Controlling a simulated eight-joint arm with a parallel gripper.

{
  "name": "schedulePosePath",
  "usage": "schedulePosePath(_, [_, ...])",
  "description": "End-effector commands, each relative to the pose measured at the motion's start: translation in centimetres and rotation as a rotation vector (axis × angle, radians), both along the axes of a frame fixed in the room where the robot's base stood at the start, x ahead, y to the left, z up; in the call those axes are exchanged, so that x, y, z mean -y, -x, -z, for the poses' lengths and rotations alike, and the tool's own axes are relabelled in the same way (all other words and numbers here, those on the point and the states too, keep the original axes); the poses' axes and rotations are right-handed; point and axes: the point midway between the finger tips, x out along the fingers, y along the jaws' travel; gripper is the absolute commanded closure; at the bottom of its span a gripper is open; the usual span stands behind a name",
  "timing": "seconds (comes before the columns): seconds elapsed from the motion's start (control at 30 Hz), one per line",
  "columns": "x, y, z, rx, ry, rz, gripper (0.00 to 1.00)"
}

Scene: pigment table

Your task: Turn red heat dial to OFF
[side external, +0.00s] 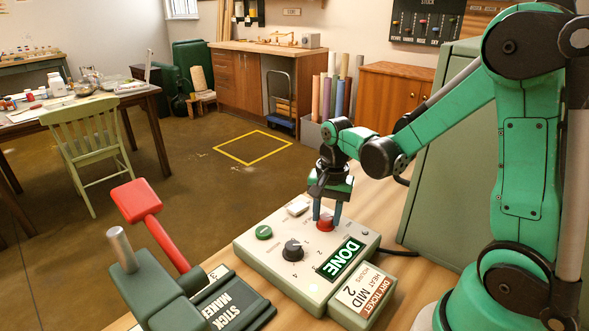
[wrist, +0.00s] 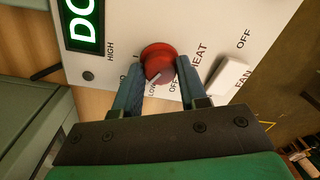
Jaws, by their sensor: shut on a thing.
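The red heat dial (side external: 326,223) sits on the cream control panel (side external: 262,262) in the side view. My gripper (side external: 327,216) points down over it, with its two blue fingers on either side of the dial. In the wrist view the dial (wrist: 158,60) is between the fingertips of my gripper (wrist: 159,72), which is shut on it. The dial's pale pointer mark is toward the LOW label. The OFF label is just right of LOW, partly beside the right finger. A HIGH label is at the upper left.
A white fan switch (wrist: 229,76) is close to the right finger. The panel also has a black knob (side external: 293,250), a green button (side external: 264,233) and a lit DONE display (side external: 341,259). A red-handled stick maker (side external: 232,309) stands at the left.

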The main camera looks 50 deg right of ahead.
Motion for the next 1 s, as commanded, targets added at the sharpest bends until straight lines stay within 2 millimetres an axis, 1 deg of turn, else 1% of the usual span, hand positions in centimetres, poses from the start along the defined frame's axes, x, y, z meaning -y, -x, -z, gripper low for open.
schedulePosePath(1.0, [0.13,-0.08,0.01,0.0,0.002,-0.956,1.0])
